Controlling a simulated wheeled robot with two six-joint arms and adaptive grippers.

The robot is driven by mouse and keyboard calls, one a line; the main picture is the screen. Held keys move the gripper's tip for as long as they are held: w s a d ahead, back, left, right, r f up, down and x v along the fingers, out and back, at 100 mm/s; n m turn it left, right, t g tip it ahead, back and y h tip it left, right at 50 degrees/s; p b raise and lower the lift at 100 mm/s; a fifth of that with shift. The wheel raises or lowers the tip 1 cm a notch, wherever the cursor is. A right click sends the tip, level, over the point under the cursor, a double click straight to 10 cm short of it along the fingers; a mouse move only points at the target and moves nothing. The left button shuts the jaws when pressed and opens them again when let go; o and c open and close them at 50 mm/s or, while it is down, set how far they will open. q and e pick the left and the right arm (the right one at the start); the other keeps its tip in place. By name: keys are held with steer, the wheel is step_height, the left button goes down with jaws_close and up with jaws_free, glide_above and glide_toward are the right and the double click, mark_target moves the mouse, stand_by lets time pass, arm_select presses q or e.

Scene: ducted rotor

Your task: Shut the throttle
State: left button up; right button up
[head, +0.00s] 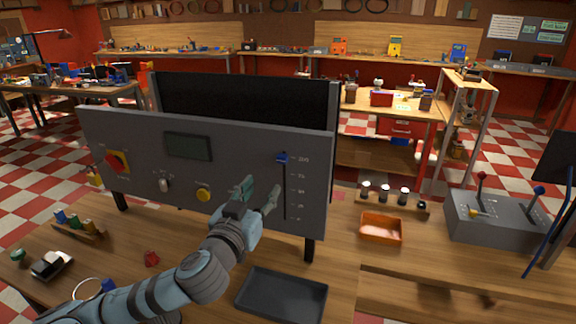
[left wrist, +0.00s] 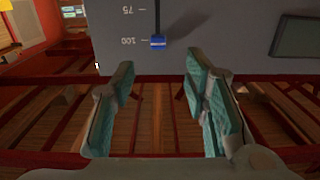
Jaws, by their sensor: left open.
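The grey panel (head: 130,135) stands upright on the bench. On its right side is a vertical slot (head: 285,195) with a scale beside it. The throttle's blue knob (head: 282,157) sits at the top of the slot. In the left wrist view the blue knob (left wrist: 157,43) is beside the "100" mark, beyond the fingertips and roughly centred between them. My left gripper (head: 258,193) is in front of the panel, left of the slot and lower in the picture than the knob. It also shows in the left wrist view (left wrist: 158,72), with fingers apart and nothing between them.
The panel also carries a red rotary switch (head: 117,162), a toggle (head: 164,185), a yellow button (head: 203,194) and a dark display (head: 188,147). A black tray (head: 282,296) lies in front. An orange tray (head: 381,229) and a grey lever box (head: 495,222) are at right.

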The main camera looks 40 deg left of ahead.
arm_select(q)
steer(key=b, duration=0.2)
steer(key=p, duration=0.2)
glide_toward(281, 163)
steer(key=x, duration=0.8)
steer(key=shift+w, duration=0.4)
steer(key=shift+w+a, duration=0.15)
steer(key=shift+w, duration=0.2)
steer(key=shift+s+a, duration=0.1)
steer(key=shift+s, duration=0.1)
steer(key=shift+c, duration=0.8)
jaws_close()
arm_select(e)
steer(key=shift+s+f, duration=0.5)
steer(key=shift+s, duration=0.15)
